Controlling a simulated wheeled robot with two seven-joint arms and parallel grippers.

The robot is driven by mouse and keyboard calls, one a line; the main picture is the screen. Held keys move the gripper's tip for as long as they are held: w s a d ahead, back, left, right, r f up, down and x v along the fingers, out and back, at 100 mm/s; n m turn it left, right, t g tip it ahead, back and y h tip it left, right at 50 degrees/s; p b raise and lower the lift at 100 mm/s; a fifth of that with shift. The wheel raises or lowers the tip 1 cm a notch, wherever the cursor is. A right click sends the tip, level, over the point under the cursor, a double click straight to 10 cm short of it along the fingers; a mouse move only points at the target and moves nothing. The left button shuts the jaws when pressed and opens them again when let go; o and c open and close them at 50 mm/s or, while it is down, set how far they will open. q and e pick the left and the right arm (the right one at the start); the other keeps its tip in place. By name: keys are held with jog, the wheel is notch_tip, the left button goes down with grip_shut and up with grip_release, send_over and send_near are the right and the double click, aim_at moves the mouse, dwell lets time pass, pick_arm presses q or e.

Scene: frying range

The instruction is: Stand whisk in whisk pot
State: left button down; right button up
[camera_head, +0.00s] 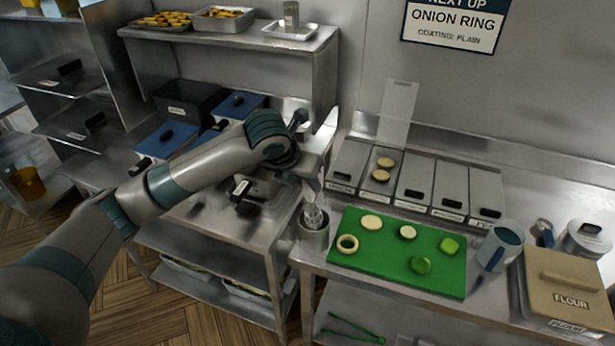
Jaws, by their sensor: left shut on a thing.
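The whisk (312,214) hangs roughly upright below my left gripper (311,186), wires down. My left gripper is shut on its upper part, and the fingers hide most of the handle. The whisk pot (313,239) is a small round metal pot on the near left corner of the prep table, left of the green board. The whisk's wire end is at the pot's mouth and appears to reach inside the rim. Its lowest tip is hidden, so I cannot tell how deep it sits. My right gripper is out of view.
The green board (394,278) with several vegetable slices lies right of the pot. Lidded metal bins (415,182) stand behind it. The fryer counter is left, across a gap.

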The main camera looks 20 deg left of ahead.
aim_at(305, 194)
pick_arm(q)
notch_tip(305, 194, down, 2)
jog(key=shift+f+b, duration=0.25)
jog(key=shift+b, duration=0.1)
jog(key=shift+f+b, duration=0.3)
jog(key=shift+f, duration=0.9)
jog(key=c, duration=1.5)
grip_release()
jog(key=shift+o, duration=0.2)
jog(key=shift+r, duration=0.1)
